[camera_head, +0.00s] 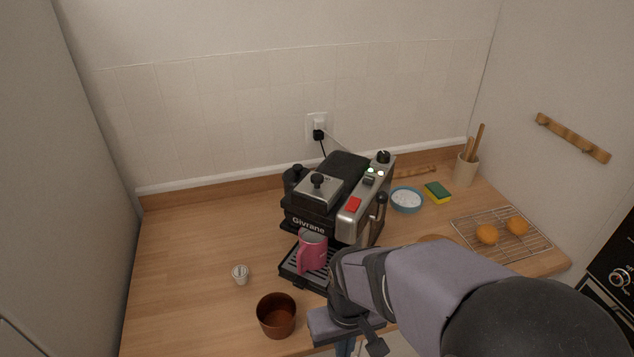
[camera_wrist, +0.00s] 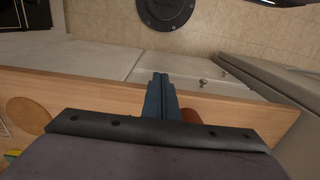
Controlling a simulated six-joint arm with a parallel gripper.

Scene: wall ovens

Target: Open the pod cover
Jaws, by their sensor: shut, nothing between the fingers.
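The coffee machine (camera_head: 345,200), marked "Givrane", stands on the wooden counter against the tiled wall. Its pod cover seems to be the silver square lid (camera_head: 321,193) with a black knob on top; it lies flat and looks closed. A pink mug (camera_head: 312,250) stands on the drip tray under the machine's front. My gripper (camera_head: 346,347) is low at the counter's front edge, well apart from the machine, and mostly cut off by the frame. In the wrist view its blue fingers (camera_wrist: 161,92) are together and empty. The machine is not visible in the wrist view.
A copper cup (camera_head: 276,315) and a small pod (camera_head: 240,274) sit left of my arm. At right are a blue bowl (camera_head: 406,200), a sponge (camera_head: 437,192), a utensil holder (camera_head: 465,170) and a wire rack (camera_head: 502,234) with oranges.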

